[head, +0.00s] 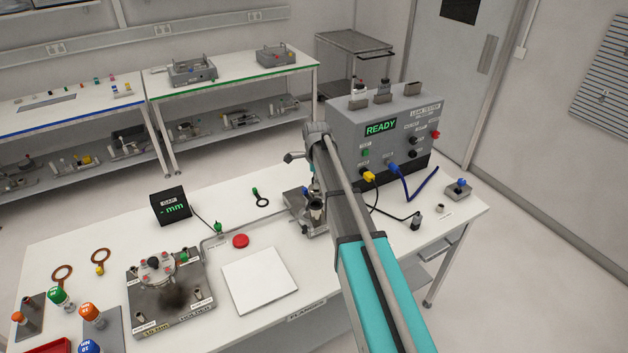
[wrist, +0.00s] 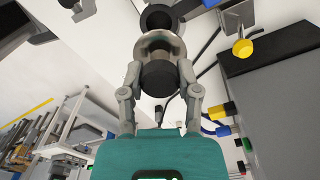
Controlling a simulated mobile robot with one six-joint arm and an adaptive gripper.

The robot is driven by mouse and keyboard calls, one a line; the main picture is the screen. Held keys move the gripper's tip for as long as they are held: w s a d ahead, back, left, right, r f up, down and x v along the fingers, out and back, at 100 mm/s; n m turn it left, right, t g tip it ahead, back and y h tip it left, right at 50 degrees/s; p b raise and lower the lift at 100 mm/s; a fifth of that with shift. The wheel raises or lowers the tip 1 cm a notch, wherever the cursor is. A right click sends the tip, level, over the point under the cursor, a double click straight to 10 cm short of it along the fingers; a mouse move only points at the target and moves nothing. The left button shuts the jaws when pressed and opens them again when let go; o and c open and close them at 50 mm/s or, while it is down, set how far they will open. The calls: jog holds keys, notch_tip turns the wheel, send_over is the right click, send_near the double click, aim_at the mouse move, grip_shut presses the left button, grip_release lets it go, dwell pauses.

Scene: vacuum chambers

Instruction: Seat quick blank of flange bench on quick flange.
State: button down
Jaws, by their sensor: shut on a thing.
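My gripper (wrist: 160,62) is shut on a dark round piece with a pale metal rim, which I take for the quick blank (wrist: 158,78). A dark ring (wrist: 158,17) shows just beyond it in the wrist view; I cannot tell whether the two touch. In the head view my arm hides the gripper and the held piece. A metal fixture with a short upright pipe, likely the quick flange (head: 316,212), stands on the bench beside my arm, partly covered by it.
The leak tester (head: 385,130) reads READY behind my arm, with yellow and blue plugs and hoses. Left of the fixture lie a black ring (head: 262,201), a red disc (head: 240,241) and a white plate (head: 258,281). A metal block fixture (head: 170,300) stands further left.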

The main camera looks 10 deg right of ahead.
aim_at(316, 191)
jog(key=shift+f, duration=0.1)
jog(key=shift+f+b, duration=2.25)
jog(key=shift+b, duration=0.15)
jog(key=shift+s+f+b, duration=0.1)
jog(key=shift+f+b, duration=1.3)
dwell(2.0)
jog(key=shift+c, duration=1.2)
grip_release()
jog(key=shift+r, duration=0.2)
jog(key=shift+r+p, duration=3.35)
jog(key=shift+p, duration=0.25)
